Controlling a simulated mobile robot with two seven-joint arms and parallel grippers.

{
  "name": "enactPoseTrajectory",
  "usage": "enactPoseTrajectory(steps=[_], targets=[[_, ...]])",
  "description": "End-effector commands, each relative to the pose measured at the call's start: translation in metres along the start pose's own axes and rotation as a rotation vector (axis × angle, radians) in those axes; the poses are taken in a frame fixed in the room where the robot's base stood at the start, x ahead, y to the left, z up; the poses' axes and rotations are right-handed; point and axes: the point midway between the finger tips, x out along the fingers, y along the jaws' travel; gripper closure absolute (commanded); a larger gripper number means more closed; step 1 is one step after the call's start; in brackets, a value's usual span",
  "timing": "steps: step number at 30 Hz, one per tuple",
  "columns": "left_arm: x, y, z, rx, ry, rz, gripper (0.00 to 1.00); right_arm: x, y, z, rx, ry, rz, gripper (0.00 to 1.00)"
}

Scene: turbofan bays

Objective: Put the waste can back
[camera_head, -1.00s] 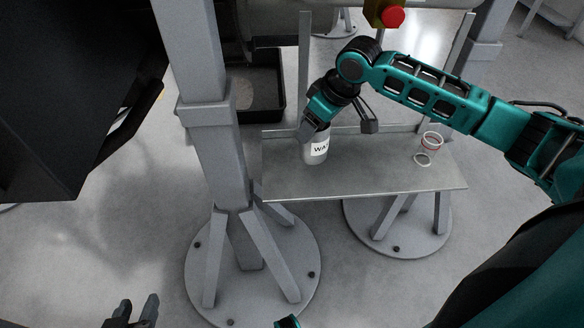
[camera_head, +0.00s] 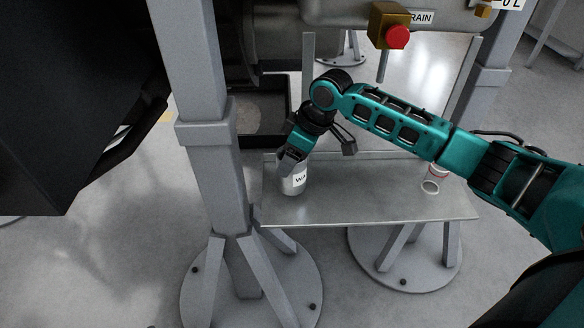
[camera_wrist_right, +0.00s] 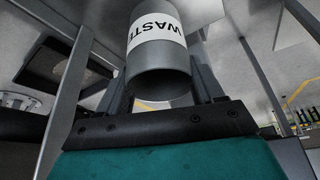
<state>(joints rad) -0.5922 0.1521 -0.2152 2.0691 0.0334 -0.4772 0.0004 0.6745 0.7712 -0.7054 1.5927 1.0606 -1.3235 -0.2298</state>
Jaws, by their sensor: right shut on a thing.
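The waste can (camera_head: 293,184) is a grey cylinder with a white label, over the left end of a metal shelf (camera_head: 375,206) in the head view. My right gripper (camera_head: 289,166) is shut on it from above and behind. I cannot tell whether the can's base touches the shelf. In the right wrist view the can (camera_wrist_right: 158,72) sits between the two fingers, its WASTE label facing the camera upside down. My left gripper is out of view.
A clear cup with red rings (camera_head: 432,180) stands at the shelf's right end, partly behind my right arm. A grey post (camera_head: 205,135) rises just left of the shelf. A black tray (camera_head: 262,112) lies behind. A red button (camera_head: 397,37) hangs above.

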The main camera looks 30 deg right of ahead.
Motion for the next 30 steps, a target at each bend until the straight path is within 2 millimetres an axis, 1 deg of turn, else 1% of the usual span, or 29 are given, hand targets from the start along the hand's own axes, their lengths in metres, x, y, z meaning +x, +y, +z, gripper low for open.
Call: enactPoseTrajectory(steps=[1, 4, 16, 17, 24, 30], targets=[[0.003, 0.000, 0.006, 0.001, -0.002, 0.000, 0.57, 0.013, -0.001, 0.005, 0.001, -0.001, -0.002, 0.96], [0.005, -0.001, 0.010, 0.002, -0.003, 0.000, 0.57, 0.024, 0.000, 0.010, 0.002, 0.000, -0.001, 0.96], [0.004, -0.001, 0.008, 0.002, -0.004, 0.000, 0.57, 0.028, 0.000, 0.011, 0.002, 0.000, 0.001, 0.96], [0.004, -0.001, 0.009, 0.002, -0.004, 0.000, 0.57, 0.028, 0.000, 0.012, 0.001, -0.001, 0.001, 0.31], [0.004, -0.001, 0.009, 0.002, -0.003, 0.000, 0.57, 0.028, 0.000, 0.012, 0.001, 0.000, 0.000, 0.08], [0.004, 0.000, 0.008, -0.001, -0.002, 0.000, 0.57, 0.028, 0.000, 0.012, 0.001, 0.000, 0.001, 0.08]])
